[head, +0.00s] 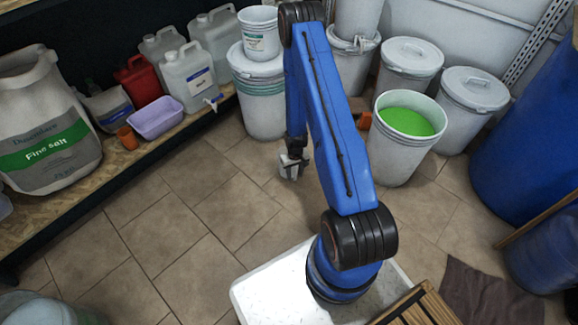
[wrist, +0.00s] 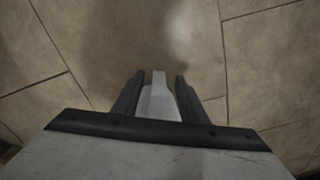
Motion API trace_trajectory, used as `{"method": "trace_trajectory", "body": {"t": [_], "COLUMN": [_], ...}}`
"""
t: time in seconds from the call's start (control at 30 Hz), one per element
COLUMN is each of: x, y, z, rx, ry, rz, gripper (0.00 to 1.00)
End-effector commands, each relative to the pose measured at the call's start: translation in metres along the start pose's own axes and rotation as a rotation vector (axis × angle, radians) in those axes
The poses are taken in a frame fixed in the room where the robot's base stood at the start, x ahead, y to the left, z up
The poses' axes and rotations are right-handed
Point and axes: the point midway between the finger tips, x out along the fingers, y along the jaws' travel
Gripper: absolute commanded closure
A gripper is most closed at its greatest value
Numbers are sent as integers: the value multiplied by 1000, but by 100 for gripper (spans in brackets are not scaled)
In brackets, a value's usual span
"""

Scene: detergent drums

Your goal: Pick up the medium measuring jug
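No jug can be made out for certain as the medium measuring jug. A small orange-brown cup (head: 127,138) stands at the shelf's front edge in the head view. An orange thing (head: 365,121) shows partly behind my arm, beside the tub of green contents; its shape and support are unclear. My gripper (head: 292,168) hangs above the tiled floor, apart from both. In the wrist view my gripper (wrist: 159,80) has its two dark fingers spread. A pale tapered piece lies between them, touching neither; I cannot tell whether it is part of my gripper. Bare tiles show beyond.
The shelf (head: 165,133) at left holds a fine salt bag (head: 45,130), a lilac tub (head: 155,118), a red can (head: 140,80) and pale canisters. White drums (head: 262,100) and the green-filled tub (head: 405,140) stand behind. Blue drums are at right. The middle floor is clear.

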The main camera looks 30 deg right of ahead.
Motion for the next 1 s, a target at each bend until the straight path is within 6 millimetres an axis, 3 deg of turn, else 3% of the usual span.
{"method": "trace_trajectory", "body": {"t": [0.43,0.73,0.9,1.0], "x": [45,50,50,50], "y": [1,1,1,1], "z": [0,0,0,0], "rx": [0,0,0,0], "ry": [-2,0,0,0], "rz": [0,0,0,0], "gripper": [61,61,99,100]}}
